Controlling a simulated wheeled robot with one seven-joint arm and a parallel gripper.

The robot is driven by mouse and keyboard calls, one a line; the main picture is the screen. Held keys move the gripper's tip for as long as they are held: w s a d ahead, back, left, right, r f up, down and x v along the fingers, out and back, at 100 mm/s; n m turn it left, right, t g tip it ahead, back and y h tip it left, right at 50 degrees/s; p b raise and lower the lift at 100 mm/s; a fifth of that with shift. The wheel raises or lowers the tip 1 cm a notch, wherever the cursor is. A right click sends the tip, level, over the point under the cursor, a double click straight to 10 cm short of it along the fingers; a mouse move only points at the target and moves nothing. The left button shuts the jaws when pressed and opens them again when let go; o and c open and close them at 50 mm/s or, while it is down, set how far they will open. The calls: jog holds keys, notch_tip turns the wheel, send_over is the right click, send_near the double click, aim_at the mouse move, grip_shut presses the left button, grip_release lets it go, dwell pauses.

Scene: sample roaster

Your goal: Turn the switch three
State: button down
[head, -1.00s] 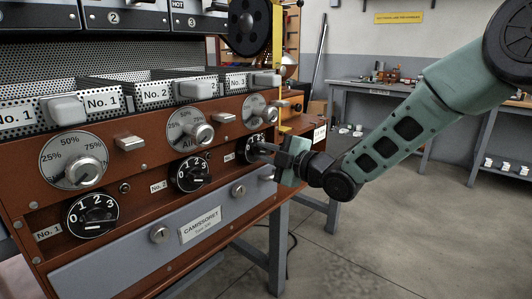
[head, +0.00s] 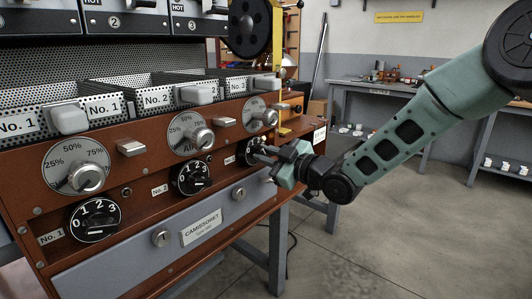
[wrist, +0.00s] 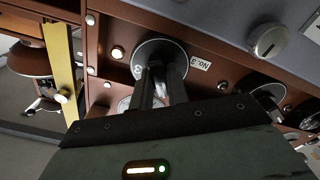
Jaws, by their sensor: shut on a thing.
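Switch three is a black rotary dial (head: 248,153) with white numbers at the right end of the lower dial row on the brown roaster panel. In the wrist view the dial (wrist: 160,48) sits at the panel beside an upside-down No. 3 label (wrist: 200,63). My gripper (head: 268,152) reaches it from the right. In the wrist view my gripper's fingers (wrist: 161,88) are shut on the dial's knob. The fingers hide the knob and most of the dial's numbers, so I cannot read its setting.
Dials for No. 2 (head: 192,176) and No. 1 (head: 95,219) lie to the left. An air knob (head: 262,117) sits just above switch three. A grey drawer (head: 130,252) runs below. A yellow upright post (wrist: 62,70) stands near the panel's end. Open floor lies to the right.

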jog(key=m+p, duration=0.2)
jog(key=m, duration=0.3)
jog(key=shift+d+m, duration=0.1)
jog(key=shift+m, duration=0.2)
jog(key=m+p, duration=0.2)
jog(key=m, duration=0.2)
jog(key=shift+f+m, duration=0.1)
jog(key=shift+m, duration=0.6)
jog(key=c, duration=1.4)
grip_release()
jog(key=shift+o, duration=0.2)
jog(key=p+v, duration=0.1)
jog(key=v, duration=1.6)
jog(key=shift+s+d, duration=0.1)
jog(key=shift+s, duration=0.05)
